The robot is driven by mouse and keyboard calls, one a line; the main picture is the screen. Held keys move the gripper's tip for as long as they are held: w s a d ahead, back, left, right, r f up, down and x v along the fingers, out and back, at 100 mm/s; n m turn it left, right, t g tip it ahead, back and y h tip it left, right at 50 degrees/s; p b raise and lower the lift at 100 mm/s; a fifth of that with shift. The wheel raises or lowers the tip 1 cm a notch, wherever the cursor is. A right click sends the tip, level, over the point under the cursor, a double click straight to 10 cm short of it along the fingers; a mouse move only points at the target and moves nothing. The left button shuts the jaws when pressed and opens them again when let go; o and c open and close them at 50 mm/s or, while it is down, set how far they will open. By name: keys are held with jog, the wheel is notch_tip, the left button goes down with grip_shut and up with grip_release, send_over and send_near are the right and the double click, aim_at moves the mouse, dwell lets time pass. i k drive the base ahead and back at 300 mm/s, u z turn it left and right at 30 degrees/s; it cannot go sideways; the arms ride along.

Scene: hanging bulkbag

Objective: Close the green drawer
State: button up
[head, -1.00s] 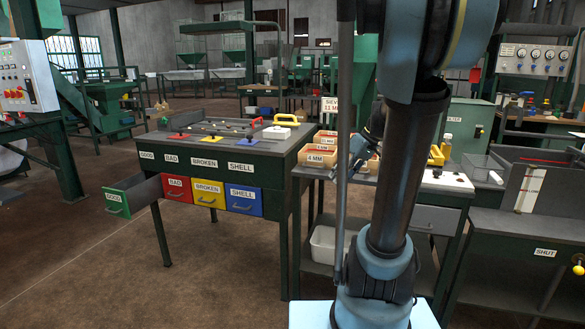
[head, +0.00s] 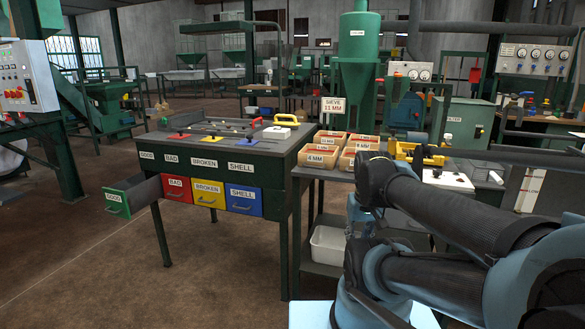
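The green drawer (head: 117,202), labelled GOOD, is pulled out toward the left front of the dark green sorting table (head: 258,174). Its grey side wall (head: 148,188) shows between the green front and the table. A small handle is on its front. The red BAD drawer (head: 177,189), the yellow BROKEN drawer (head: 208,194) and the blue SHELL drawer (head: 245,201) beside it sit flush with the table. My arm is folded at the lower right, well away from the green drawer. My gripper is not in view.
A side table with wooden sieve boxes (head: 321,158) stands right of the sorting table, with a white bin (head: 328,244) on its lower shelf. The brown floor (head: 85,270) in front of the green drawer is clear. A control panel (head: 26,77) stands at left.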

aim_at(123, 199)
jog(key=u, duration=1.4)
jog(key=i, duration=1.15)
jog(key=u, duration=0.4)
